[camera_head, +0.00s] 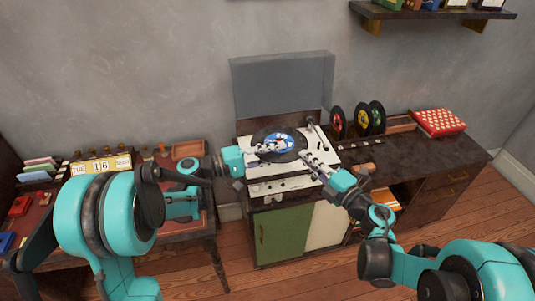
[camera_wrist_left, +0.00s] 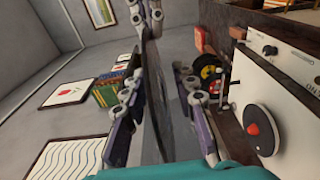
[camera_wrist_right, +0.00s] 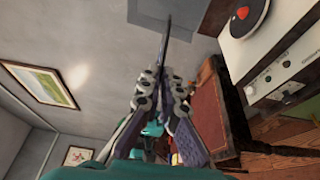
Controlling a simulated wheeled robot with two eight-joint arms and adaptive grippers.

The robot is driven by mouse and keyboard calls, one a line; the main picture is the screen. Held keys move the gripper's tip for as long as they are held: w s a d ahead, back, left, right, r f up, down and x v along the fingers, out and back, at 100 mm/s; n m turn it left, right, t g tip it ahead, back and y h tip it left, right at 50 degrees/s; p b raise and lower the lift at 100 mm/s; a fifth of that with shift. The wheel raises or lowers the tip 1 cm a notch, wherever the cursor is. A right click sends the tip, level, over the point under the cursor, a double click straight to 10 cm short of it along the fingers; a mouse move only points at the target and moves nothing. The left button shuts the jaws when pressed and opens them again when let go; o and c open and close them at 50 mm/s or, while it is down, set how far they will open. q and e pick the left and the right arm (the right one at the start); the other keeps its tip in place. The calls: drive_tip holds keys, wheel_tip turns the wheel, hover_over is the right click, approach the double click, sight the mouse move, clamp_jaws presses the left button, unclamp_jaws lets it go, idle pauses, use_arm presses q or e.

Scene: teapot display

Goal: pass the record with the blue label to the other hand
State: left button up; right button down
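The record with the blue label (camera_head: 284,142) is held in the air in front of the turntable (camera_head: 262,187). In the left wrist view the record (camera_wrist_left: 160,110) is edge-on. My left gripper (camera_head: 268,148) has its fingers spread on both sides of the record's left part, with a clear gap on one side in its wrist view (camera_wrist_left: 163,90). My right gripper (camera_head: 308,157) is at the record's right edge. In the right wrist view its fingers (camera_wrist_right: 163,85) are closed on the record's thin dark edge (camera_wrist_right: 166,40).
Other records with red (camera_head: 337,122), yellow (camera_head: 362,122) and green (camera_head: 377,117) labels stand upright at the right of the turntable. A red-and-white patterned box (camera_head: 438,122) lies on the cabinet's right end. A side table with a calendar block (camera_head: 101,165) stands at left.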

use_arm(q)
clamp_jaws()
use_arm(e)
drive_tip(key=c, duration=1.6)
unclamp_jaws()
drive_tip(key=shift+c, duration=0.2)
